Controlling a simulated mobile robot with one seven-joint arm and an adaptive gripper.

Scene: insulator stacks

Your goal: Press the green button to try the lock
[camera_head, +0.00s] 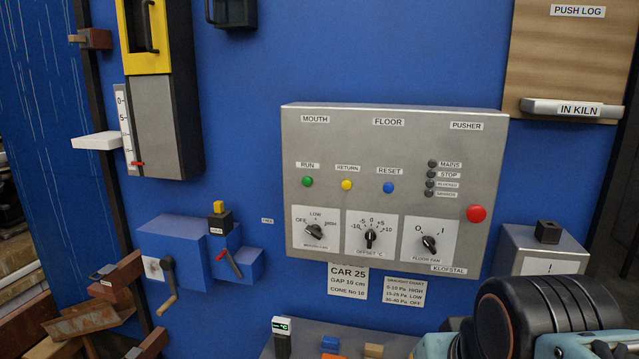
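The green button (307,182) sits under a RUN label at the upper left of a grey control panel (400,145) on the blue wall. A yellow button (347,185) marked RETURN and a blue button (389,187) marked RESET are to its right. Nothing touches or covers the green button. A black and teal part of my arm fills the lower right corner. My gripper's fingers do not show, and no lock can be made out.
Three black knobs line the panel's lower part. A blue box with a crank (168,285) stands left of the panel. A grey box with a black top piece (547,232) is at the right. Small blocks lie on a grey surface (310,335) below. The space before the buttons is clear.

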